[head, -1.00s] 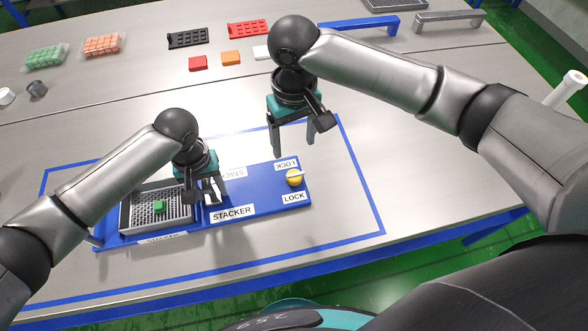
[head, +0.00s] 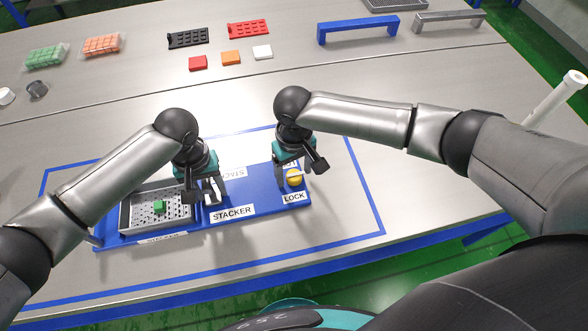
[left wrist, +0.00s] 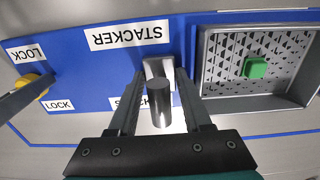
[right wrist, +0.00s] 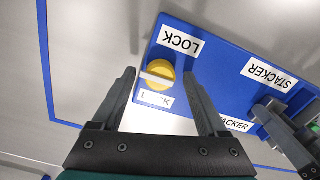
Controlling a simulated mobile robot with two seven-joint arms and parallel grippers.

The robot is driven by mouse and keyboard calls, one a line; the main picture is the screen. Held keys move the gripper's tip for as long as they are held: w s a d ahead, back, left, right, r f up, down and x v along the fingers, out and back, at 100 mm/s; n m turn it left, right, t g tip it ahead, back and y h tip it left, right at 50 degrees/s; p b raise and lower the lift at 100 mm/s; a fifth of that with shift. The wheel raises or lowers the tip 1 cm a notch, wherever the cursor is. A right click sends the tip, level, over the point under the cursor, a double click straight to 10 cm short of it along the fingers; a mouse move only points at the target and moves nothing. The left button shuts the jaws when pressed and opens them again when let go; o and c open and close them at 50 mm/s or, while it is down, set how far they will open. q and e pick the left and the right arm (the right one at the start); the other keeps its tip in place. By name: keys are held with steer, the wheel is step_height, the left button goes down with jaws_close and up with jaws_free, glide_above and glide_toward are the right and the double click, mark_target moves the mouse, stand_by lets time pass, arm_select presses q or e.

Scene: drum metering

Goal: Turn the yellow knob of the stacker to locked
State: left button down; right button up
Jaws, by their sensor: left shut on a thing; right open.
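The blue stacker board (head: 262,198) lies on the table. Its yellow knob (head: 294,179) sits at the right end, between two LOCK labels. A pale bar crosses the knob; in the right wrist view the knob (right wrist: 160,80) shows this bar pointing toward neither label. My right gripper (head: 294,176) is open above the knob, one finger on either side in the picture; I cannot tell its exact height. My left gripper (head: 207,195) is shut on a grey cylindrical handle (left wrist: 160,103) between the tray and the STACKER label.
A grey perforated tray (head: 126,217) with a green block (head: 159,207) stands at the board's left end. Red, orange and white pieces, black and red racks and a blue bracket (head: 358,26) stand far back. The table right of the board is clear.

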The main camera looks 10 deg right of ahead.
steer(key=shift+c, duration=0.3)
jaws_close()
stand_by(0.4)
